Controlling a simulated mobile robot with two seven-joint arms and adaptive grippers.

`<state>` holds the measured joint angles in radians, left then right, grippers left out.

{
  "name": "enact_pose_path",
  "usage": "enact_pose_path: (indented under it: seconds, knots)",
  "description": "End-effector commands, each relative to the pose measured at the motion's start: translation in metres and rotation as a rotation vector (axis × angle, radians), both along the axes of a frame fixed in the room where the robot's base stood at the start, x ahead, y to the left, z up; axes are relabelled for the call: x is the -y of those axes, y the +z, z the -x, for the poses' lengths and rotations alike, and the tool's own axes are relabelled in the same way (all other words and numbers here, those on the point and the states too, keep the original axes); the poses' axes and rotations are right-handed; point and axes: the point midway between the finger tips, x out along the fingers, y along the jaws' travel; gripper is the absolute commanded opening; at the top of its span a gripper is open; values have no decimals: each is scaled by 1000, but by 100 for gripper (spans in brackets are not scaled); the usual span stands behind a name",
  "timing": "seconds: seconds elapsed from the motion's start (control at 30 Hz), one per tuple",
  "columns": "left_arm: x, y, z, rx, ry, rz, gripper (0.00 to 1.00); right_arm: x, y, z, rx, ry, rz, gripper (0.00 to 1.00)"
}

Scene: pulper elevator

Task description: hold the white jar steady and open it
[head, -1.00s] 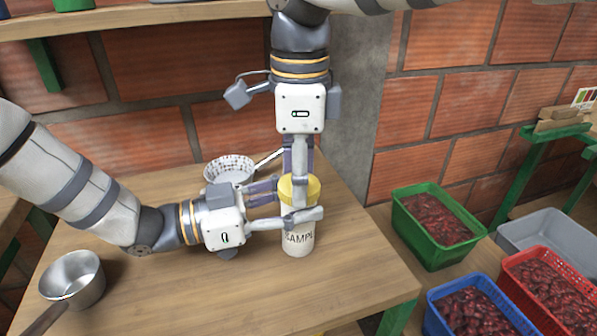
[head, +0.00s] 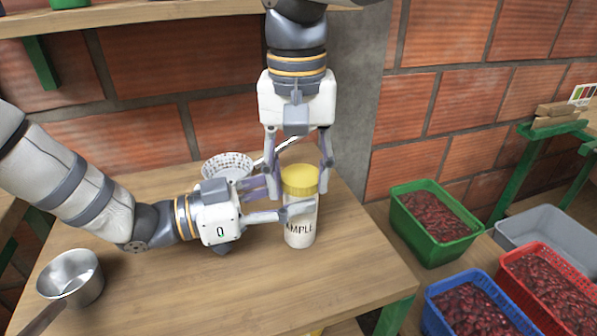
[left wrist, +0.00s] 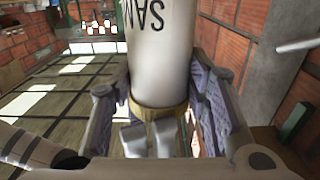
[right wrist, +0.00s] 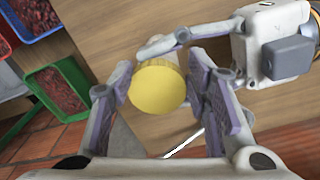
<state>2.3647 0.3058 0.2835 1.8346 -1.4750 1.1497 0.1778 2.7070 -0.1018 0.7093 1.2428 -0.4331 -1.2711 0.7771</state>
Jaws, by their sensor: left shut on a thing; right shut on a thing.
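The white jar (head: 300,236) stands upright on the wooden table (head: 190,300), with black lettering on its side and a yellow lid (head: 300,178) on top. My left gripper (head: 294,206) is shut on the jar body just below the lid, reaching in from the left; its far finger is partly hidden. My right gripper (head: 300,186) points down from above and is shut on the lid, one finger on each side. The lid sits between its fingers in the right wrist view (right wrist: 157,90). The jar body hangs between the left fingers in the left wrist view (left wrist: 160,65).
A steel saucepan (head: 72,275) stands at the table's left. A white patterned strainer (head: 228,167) lies behind my left gripper. Green (head: 437,252), blue (head: 475,327) and red (head: 550,313) crates of dark red fruit and a grey crate (head: 545,235) are at the right. The table's front is clear.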

Motion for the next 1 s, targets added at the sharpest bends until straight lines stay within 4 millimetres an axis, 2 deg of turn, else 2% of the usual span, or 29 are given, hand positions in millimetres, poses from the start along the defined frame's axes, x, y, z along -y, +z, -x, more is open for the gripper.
enact_pose_path:
  seconds: [0.03, 0.63, 0.67, 0.73, 1.0]
  knots:
    - [11, 1, 14, 6, -50, 8, 0, -7, 2, -8, 32, 7, -25, 11]
    - [12, 1, 14, 6, -50, 8, 0, -6, 2, -8, 33, 7, -25, 11]
    - [12, 1, 14, 6, -50, 8, 0, -6, 2, -8, 33, 7, -25, 47]
    - [11, 1, 14, 5, -50, 7, 0, -6, 2, -8, 33, 7, -25, 62]
    - [11, 0, 14, 1, -48, 2, 0, -6, 5, -8, 37, 5, -26, 64]
